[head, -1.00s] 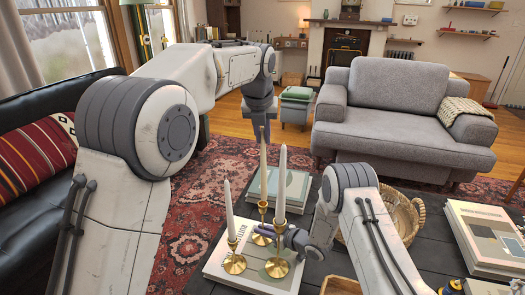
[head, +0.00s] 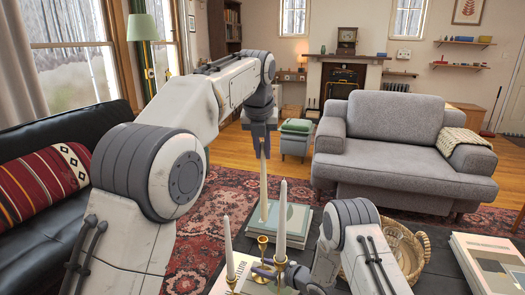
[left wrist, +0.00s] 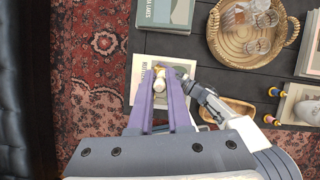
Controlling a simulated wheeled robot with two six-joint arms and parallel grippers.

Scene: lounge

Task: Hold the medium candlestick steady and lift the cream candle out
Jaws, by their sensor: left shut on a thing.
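My left gripper (head: 263,148) is shut on the upper part of the upright cream candle (head: 263,190). The candle's lower end is above the brass cup of the medium candlestick (head: 262,241), with a small gap between them. In the left wrist view the candle (left wrist: 160,84) shows nearly end-on between the two purple fingers. My right gripper (head: 264,272) reaches in from the right at the medium candlestick's stem. The front candlestick partly hides its fingers, so I cannot tell whether they grip it.
A brass candlestick with a white candle (head: 282,222) stands in front right, another white candle (head: 228,240) at left. Books (head: 296,222) lie behind. A wicker basket (left wrist: 214,46) and more books (head: 490,262) are on the dark table to the right.

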